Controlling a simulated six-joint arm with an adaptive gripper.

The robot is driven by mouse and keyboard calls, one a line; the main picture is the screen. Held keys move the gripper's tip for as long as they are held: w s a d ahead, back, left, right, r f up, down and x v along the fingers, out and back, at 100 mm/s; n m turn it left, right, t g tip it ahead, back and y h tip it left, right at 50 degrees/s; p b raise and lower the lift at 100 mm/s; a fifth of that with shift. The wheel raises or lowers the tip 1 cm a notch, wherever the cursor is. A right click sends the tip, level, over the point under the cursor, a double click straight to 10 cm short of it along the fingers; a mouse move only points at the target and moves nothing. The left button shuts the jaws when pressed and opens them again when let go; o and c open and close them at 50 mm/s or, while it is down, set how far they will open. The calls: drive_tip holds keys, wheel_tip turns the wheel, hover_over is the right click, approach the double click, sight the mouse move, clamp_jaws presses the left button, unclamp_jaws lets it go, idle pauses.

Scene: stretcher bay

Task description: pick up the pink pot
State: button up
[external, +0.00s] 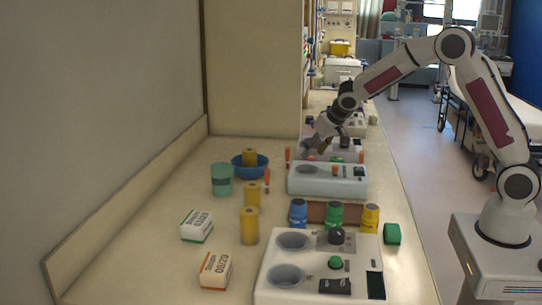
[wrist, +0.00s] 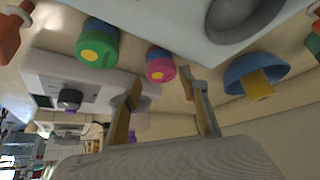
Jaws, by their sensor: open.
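The pink pot (wrist: 160,66) shows in the wrist view as a small pink cylinder with a yellow spot on its near end, beside a white device. My gripper (wrist: 163,82) is open, with its two fingers apart and nothing held between them. In the external view my gripper (external: 312,148) hangs tilted over the far part of the counter, behind a pale blue device. There the pot is mostly hidden; only a small reddish patch shows below the gripper.
A green pot (wrist: 97,42) stands left of the pink one in the wrist view. A blue bowl (wrist: 240,70) holding a yellow cylinder is to the right. The pale blue device (external: 325,182) stands in front. Bare counter (external: 160,210) lies at left.

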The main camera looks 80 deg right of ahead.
sight(310, 157)
drive_tip(key=shift+x, duration=2.2)
drive_tip(key=shift+a, duration=0.1)
drive_tip(key=shift+c, duration=0.3)
drive_tip(key=c, duration=0.8)
